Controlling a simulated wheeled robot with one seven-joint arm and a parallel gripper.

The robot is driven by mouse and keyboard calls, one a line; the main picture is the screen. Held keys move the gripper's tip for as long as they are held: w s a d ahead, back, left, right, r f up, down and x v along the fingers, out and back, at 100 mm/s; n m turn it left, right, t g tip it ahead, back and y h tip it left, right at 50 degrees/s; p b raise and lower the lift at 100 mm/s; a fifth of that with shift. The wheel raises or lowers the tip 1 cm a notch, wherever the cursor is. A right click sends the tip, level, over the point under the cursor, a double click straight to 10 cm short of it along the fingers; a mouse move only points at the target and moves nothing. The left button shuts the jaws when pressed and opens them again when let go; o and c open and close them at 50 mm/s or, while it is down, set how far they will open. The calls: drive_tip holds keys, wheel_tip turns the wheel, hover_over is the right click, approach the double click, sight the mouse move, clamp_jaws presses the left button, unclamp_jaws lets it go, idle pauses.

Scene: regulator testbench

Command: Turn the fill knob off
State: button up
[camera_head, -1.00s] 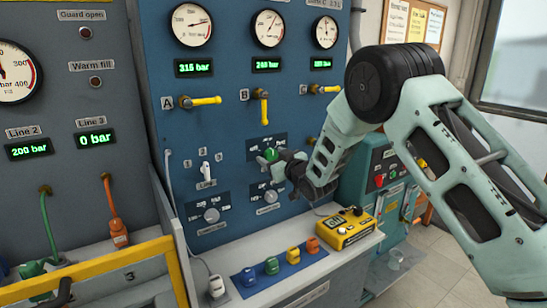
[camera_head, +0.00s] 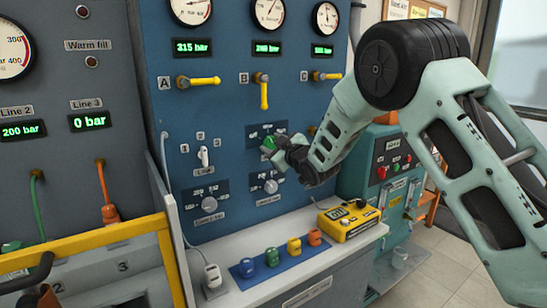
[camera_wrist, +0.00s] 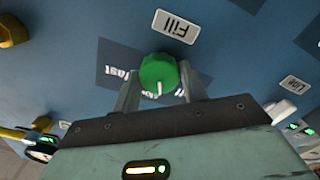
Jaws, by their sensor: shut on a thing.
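The fill knob (camera_wrist: 158,72) is green and round with a white pointer line. It sits on a dark plate (camera_wrist: 115,68) on the blue panel, beside a white label reading "Fill" (camera_wrist: 176,26). In the wrist view the pointer line faces my gripper's body. "Fast" is legible on the plate to the left; the other markings are partly hidden. My gripper (camera_wrist: 158,84) is shut on the knob, one finger on each side. In the head view, my gripper (camera_head: 278,147) covers part of the green knob (camera_head: 268,142).
Yellow levers A (camera_head: 199,81), B (camera_head: 264,94) and C (camera_head: 326,76) are above. A grey knob (camera_head: 270,187) is just below, and a white toggle (camera_head: 204,157) to the left. The shelf holds a yellow meter (camera_head: 348,220) and several coloured padlocks on a blue mat (camera_head: 238,272).

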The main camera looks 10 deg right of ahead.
drive_tip(key=n+b, duration=0.1)
drive_tip(key=b, duration=0.1)
drive_tip(key=n+b, duration=0.4)
drive_tip(key=shift+a+f+b, duration=0.1)
drive_tip(key=shift+f+b, duration=0.2)
drive_tip(key=shift+b, duration=0.05)
drive_tip(key=shift+r+n+b, duration=0.15)
drive_tip(key=shift+n+b, duration=1.05)
drive_tip(key=o, duration=1)
drive_tip(key=shift+r, duration=0.1)
drive_tip(key=b+v, duration=0.2)
drive_tip(key=v, duration=1.5)
drive_tip(key=shift+s, duration=0.25)
